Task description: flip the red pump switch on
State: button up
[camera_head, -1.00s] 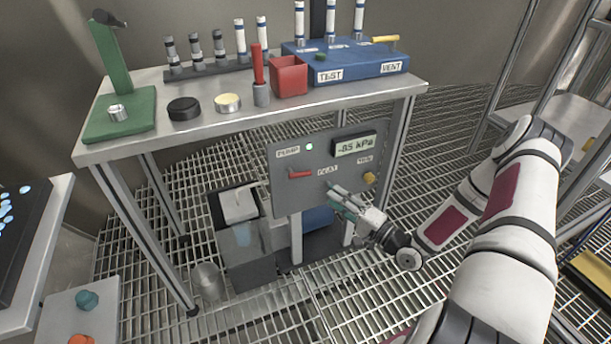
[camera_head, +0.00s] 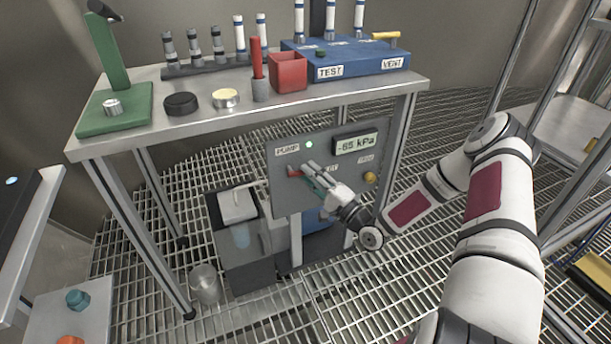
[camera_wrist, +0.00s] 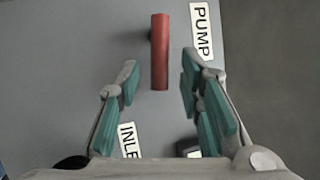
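The red pump switch (camera_head: 295,173) is a bar-shaped lever on the grey panel (camera_head: 283,198), below the PUMP label (camera_head: 287,150). In the head view my gripper partly hides it. In the wrist view the whole red bar (camera_wrist: 160,52) shows beside the PUMP label (camera_wrist: 201,31). My gripper (camera_head: 308,172) is at the panel, just right of the switch. Its two teal-padded fingers (camera_wrist: 160,72) are apart, with the bar's near end between them in the picture. Gaps show on both sides. I cannot tell the remaining depth to the switch.
A small pale light (camera_head: 309,144) shows beside the PUMP label. A pressure display (camera_head: 356,143) reads about -65 kPa. A yellow knob (camera_head: 370,178) sits right of my gripper. The workbench (camera_head: 200,125) overhangs above the panel.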

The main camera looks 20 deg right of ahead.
jog(key=shift+x, duration=0.95)
grip_shut()
jog(key=shift+r+n+g, duration=0.3)
jog(key=shift+n+g, duration=0.2)
jog(key=shift+n, duration=0.6)
grip_release()
